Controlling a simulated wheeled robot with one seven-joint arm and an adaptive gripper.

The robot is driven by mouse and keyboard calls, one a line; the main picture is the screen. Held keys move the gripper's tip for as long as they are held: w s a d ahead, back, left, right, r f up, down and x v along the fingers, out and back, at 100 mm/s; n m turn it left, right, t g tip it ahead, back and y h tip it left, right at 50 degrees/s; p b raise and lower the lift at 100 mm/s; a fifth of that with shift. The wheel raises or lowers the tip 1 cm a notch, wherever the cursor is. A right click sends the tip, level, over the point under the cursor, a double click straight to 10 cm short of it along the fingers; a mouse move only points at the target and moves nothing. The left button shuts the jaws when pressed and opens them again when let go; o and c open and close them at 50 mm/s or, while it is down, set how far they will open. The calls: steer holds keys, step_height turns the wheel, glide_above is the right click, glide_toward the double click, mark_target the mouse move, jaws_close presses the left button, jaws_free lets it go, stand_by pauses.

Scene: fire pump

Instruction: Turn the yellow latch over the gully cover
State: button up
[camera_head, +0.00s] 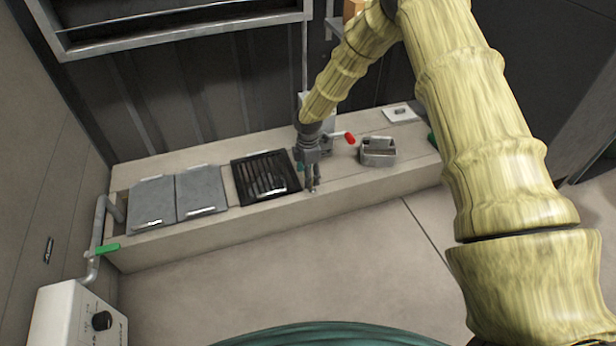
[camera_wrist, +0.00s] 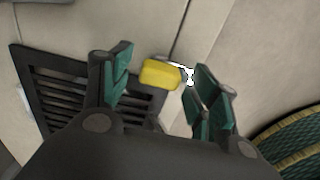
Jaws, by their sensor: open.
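The yellow latch (camera_wrist: 160,74) shows in the wrist view as a short yellow block with a pale metal end, at the edge of the gully cover. It lies between my open gripper fingers as seen there, apart from both; I cannot tell how far below them it is. The gully cover is a black slotted grate (camera_head: 265,176) in the ledge; it also shows in the wrist view (camera_wrist: 48,92). My gripper (camera_head: 313,188) points down at the right side of the grate. In the head view the latch is hidden by my gripper.
Two grey lids (camera_head: 176,197) lie left of the grate. A red-handled valve (camera_head: 349,138) and a grey metal box (camera_head: 378,150) stand close on the right. A green-handled pipe (camera_head: 107,248) is at the far left. The floor in front is clear.

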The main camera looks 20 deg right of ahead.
steer(key=c, duration=1)
